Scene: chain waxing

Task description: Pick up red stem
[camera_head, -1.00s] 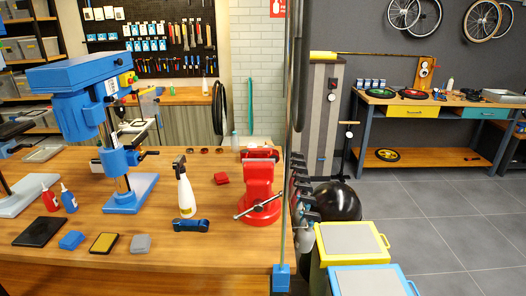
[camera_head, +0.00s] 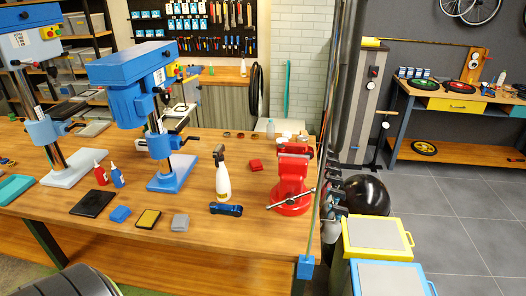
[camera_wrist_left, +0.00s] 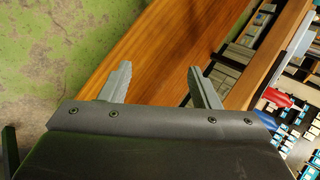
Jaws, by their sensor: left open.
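I cannot pick out a red stem for certain. A small red block (camera_head: 256,165) lies on the wooden workbench (camera_head: 240,235), left of a red vise (camera_head: 292,180); its exact shape is too small to tell. My left gripper (camera_wrist_left: 159,68) shows in the left wrist view with its two grey fingers wide apart and nothing between them. Those fingers point toward a wooden surface and its edge, with green floor to the left. My right gripper is not in view.
A blue drill press (camera_head: 160,110), a white spray bottle (camera_head: 222,178), a black tray (camera_head: 92,203) and small red and blue bottles stand on the bench. A thin upright pole (camera_head: 318,190) rises at its right end. Yellow and blue bins (camera_head: 375,240) stand beside it.

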